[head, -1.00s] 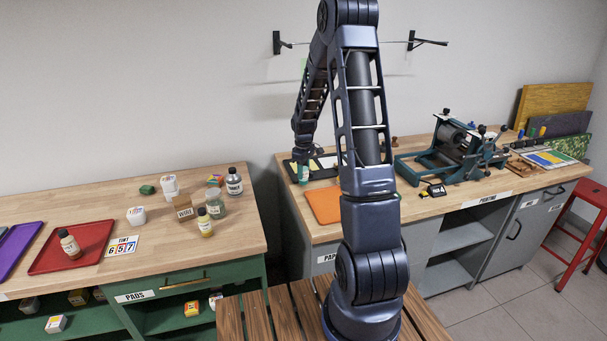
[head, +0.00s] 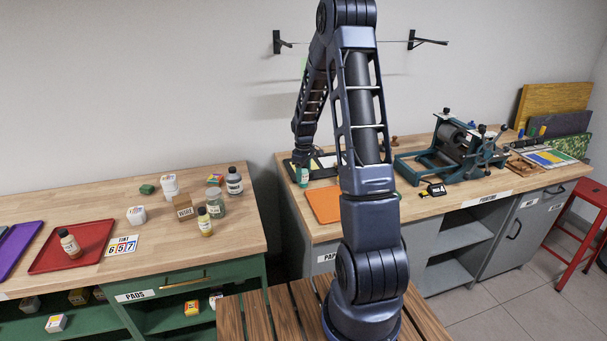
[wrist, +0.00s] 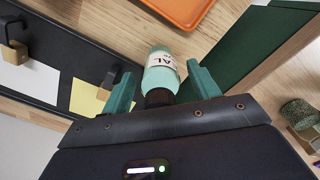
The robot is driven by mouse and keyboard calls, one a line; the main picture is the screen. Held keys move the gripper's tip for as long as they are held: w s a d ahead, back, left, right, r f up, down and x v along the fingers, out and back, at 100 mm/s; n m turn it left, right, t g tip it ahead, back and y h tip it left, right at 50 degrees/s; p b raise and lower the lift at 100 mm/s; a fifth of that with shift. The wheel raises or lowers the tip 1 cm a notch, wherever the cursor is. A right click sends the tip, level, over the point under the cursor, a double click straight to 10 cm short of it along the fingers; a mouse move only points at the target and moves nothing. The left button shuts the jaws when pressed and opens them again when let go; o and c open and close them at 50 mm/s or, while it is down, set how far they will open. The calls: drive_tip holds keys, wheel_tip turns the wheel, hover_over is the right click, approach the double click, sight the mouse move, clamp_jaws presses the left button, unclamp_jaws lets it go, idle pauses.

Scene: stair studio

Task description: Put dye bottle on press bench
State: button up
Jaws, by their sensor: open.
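A teal bottle (wrist: 161,73) with a white label, reading partly "AL", and a dark cap is between the fingers of my gripper (wrist: 161,88) in the wrist view. The fingers are open, with a gap visible on each side of the bottle. In the head view the teal bottle (head: 304,176) is at the left end of the press bench (head: 440,204), below my wrist. It looks upright on the wood. Fine contact with the bench is hard to tell. The fingertips are mostly hidden in the head view.
An orange tray (head: 323,205) lies just in front of the bottle, and a dark tray (wrist: 60,60) with white and yellow sheets is beside it. A press (head: 455,148) stands farther right. The left bench (head: 185,245) holds several bottles and a red tray (head: 50,258).

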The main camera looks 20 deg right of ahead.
wheel_tip(320, 180, up, 12)
drive_tip(key=shift+f, duration=0.1)
drive_tip(key=s+a+r+m+t, duration=0.1)
drive_tip(key=s+r+m+t, duration=0.15)
drive_tip(key=s+r, duration=0.85)
drive_tip(key=s+a+r+m+t, duration=0.15)
drive_tip(key=s+r+m, duration=0.4)
drive_tip(key=s, duration=0.95)
drive_tip(key=s+r+m, duration=0.1)
drive_tip(key=s, duration=1)
drive_tip(key=shift+a+t, duration=0.25)
drive_tip(key=shift+t, duration=0.05)
